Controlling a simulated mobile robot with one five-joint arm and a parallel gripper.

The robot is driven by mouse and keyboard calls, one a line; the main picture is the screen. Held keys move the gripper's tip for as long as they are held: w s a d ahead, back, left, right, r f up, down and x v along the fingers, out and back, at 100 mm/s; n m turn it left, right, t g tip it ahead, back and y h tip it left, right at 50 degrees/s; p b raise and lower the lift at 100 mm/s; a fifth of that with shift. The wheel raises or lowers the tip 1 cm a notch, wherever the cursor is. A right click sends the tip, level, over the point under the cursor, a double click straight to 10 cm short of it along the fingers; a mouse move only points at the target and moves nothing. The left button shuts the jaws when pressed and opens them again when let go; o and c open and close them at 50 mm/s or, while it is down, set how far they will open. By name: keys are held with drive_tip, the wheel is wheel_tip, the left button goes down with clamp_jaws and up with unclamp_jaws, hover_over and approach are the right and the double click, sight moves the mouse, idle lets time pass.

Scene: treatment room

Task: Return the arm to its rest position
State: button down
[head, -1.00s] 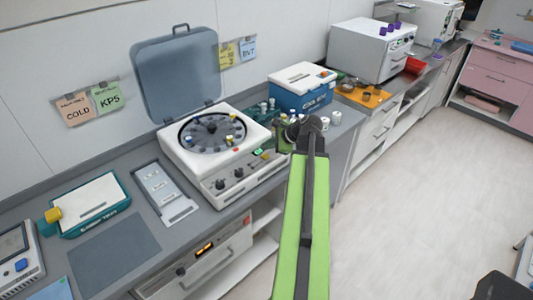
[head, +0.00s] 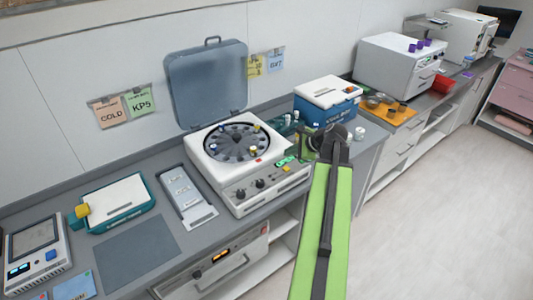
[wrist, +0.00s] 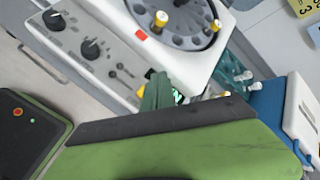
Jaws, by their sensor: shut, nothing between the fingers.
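My green arm reaches forward from the bottom of the head view, with its dark wrist joint beside the centrifuge's right side. My gripper (wrist: 157,88) shows as dark green fingers in the wrist view; they are shut and empty, over the centrifuge's front edge. In the head view it is mostly hidden behind the wrist joint. The white centrifuge (head: 222,174) stands on the counter with its grey lid raised (head: 207,85). Its round rotor (head: 237,146) holds several capped tubes, and yellow caps also show in the wrist view.
A teal tube rack (wrist: 229,72) and a blue cool box (head: 327,108) stand right of the centrifuge. A grey tube tray (head: 185,194) and a teal-and-white device (head: 118,202) lie to its left. The floor (head: 430,220) on the right is clear.

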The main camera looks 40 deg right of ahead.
drive_tip(key=w+a+n+y, duration=0.1)
drive_tip(key=w+a, duration=0.3)
drive_tip(key=a, duration=0.2)
drive_tip(key=w+a+f+n+g+y, duration=0.1)
drive_tip(key=w+a, duration=0.3)
drive_tip(key=a, duration=0.3)
drive_tip(key=w+a+n, duration=0.2)
drive_tip(key=w+a, duration=0.2)
drive_tip(key=a, duration=0.2)
drive_tip(key=shift+a+f+y+b, duration=0.2)
drive_tip(key=shift+a+y+b, duration=0.05)
drive_tip(key=shift+y+b, duration=0.15)
drive_tip(key=a+f+n+g, duration=0.2)
drive_tip(key=a+n, duration=0.2)
drive_tip(key=a, duration=0.8)
drive_tip(key=a+f+n+g, duration=0.3)
drive_tip(key=a+n, duration=0.2)
drive_tip(key=a, duration=0.7)
drive_tip(key=s+a+f+n+g+h+b, duration=0.1)
drive_tip(key=s+a+f+n, duration=0.1)
drive_tip(key=s+a+n, duration=0.4)
drive_tip(key=s+d+n+h, duration=0.1)
drive_tip(key=n, duration=0.1)
drive_tip(key=d+n+g+h, duration=0.1)
drive_tip(key=n, duration=0.1)
drive_tip(key=s+d+n+g+h, duration=0.1)
drive_tip(key=n, duration=0.1)
drive_tip(key=shift+s+d+f+n, duration=0.25)
drive_tip(key=shift+s+f+n, duration=0.05)
drive_tip(key=shift+s+f, duration=0.05)
